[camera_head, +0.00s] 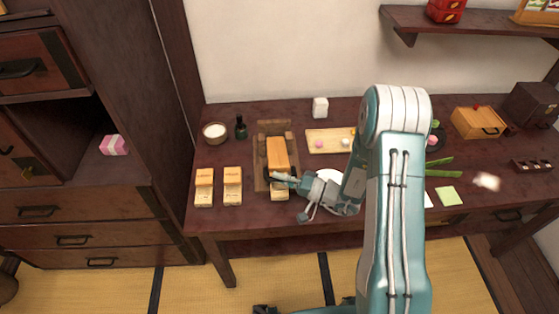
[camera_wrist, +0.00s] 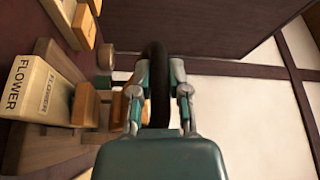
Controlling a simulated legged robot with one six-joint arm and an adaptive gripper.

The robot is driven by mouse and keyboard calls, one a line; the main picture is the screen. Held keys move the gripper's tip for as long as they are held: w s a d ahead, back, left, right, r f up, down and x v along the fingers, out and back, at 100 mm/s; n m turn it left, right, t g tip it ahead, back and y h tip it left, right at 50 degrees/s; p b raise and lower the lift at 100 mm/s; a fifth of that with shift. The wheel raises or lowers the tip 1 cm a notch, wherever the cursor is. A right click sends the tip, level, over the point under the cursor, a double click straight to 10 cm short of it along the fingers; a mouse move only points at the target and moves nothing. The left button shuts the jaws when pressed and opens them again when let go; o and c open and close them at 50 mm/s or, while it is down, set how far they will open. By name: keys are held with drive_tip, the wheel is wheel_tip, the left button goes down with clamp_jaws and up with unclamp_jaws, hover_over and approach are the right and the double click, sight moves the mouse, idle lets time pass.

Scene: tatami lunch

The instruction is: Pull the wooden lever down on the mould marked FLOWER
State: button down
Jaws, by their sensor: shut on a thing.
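In the wrist view, the mould marked FLOWER (camera_wrist: 38,88) is a cream block with black lettering, at the left beside brown wooden parts. My gripper (camera_wrist: 160,85) is shut on a dark curved bar (camera_wrist: 158,62), which stands between its two fingers. I cannot tell from the picture how this bar joins the wooden lever. In the head view, my gripper (camera_head: 288,180) is at the right front of a wooden frame (camera_head: 261,158) with an orange wooden piece (camera_head: 277,152) on it. The gripper covers part of the frame, and the FLOWER lettering is not legible there.
Two similar wooden moulds (camera_head: 204,187) (camera_head: 233,186) stand left of the frame. Behind are a white bowl (camera_head: 214,131), a dark bottle (camera_head: 241,128) and a white box (camera_head: 320,107). A wooden board (camera_head: 326,141) with small sweets lies to the right. A cabinet stands at the left.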

drive_tip(key=shift+s+a+f, duration=0.1)
drive_tip(key=shift+s+f, duration=0.15)
drive_tip(key=shift+f, duration=0.55)
drive_tip(key=shift+s+d+f, duration=0.1)
drive_tip(key=shift+s+f, duration=0.1)
drive_tip(key=shift+f, duration=0.6)
drive_tip(key=shift+s+a+f, duration=0.1)
drive_tip(key=shift+s+f, duration=0.15)
drive_tip(key=shift+f, duration=0.55)
drive_tip(key=c, duration=0.6)
unclamp_jaws()
drive_tip(key=v, duration=1.2)
drive_tip(key=shift+w+f, duration=0.1)
drive_tip(key=shift+w, duration=0.05)
